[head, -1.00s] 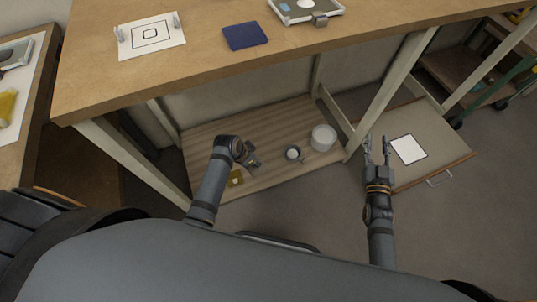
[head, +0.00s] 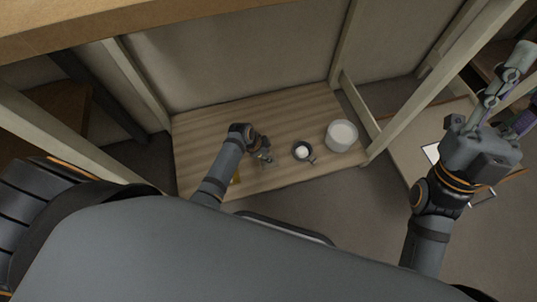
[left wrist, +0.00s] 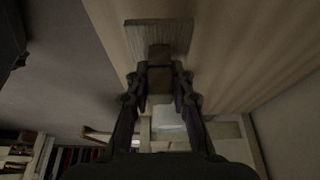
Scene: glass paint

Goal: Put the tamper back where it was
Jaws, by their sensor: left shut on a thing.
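My left gripper (head: 264,158) is low over the wooden shelf board, left of a dark cup. In the left wrist view, its fingers (left wrist: 160,82) are shut on a dark block-like part. A pale square plate (left wrist: 178,30) with a dark middle shows just beyond this part; it looks like the tamper, but I cannot tell for sure whether the two are joined. A small yellow-brown piece (head: 237,175) shows beside my left forearm, mostly hidden. My right gripper (head: 518,88) is raised at the right, its fingers apart and empty.
The low shelf board (head: 205,145) holds the dark cup (head: 302,151) with pale content and a white tub (head: 341,136). Pale table legs (head: 130,80) stand around it. A white sheet (head: 430,152) lies at the right. The wooden tabletop (head: 110,25) overhangs above.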

